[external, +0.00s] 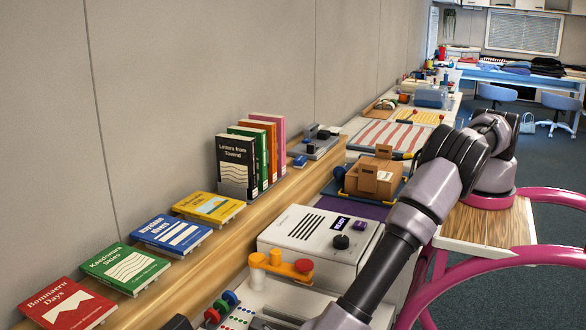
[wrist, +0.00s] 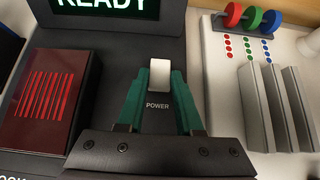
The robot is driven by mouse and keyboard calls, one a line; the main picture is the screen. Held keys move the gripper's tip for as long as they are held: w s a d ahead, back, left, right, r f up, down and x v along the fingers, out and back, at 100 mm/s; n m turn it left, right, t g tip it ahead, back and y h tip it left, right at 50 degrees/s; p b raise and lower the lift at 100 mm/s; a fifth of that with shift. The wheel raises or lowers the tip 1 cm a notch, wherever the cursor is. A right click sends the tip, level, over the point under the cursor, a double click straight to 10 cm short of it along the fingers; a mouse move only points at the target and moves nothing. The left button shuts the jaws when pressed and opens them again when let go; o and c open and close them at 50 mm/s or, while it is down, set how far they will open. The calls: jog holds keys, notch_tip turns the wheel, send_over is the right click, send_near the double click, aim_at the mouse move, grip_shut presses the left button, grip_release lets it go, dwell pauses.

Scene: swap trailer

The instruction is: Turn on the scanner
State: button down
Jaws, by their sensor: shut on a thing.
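The scanner fills the left and middle of the wrist view. Its dark screen (wrist: 100,8) reads READY in pale green letters. A glossy dark panel (wrist: 88,70) with red stripes lies at its left. A white power switch (wrist: 160,75) stands above the label POWER. My gripper (wrist: 160,88) has green fingers, one on each side of the switch, shut on it. In the external view my arm reaches down past the bottom edge, so my gripper is hidden there. Only a dark corner that looks like the scanner (external: 178,323) shows at the bottom.
Right of the scanner stands a pale board with red, green and blue discs (wrist: 250,16) and grey upright plates (wrist: 275,105). In the external view a white machine (external: 300,262) stands beyond, near a cardboard box (external: 374,179). Books (external: 68,303) line the wooden shelf along the wall.

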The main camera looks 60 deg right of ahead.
jog(key=c, duration=0.6)
grip_release()
jog(key=shift+o, duration=0.2)
jog(key=v, duration=1.1)
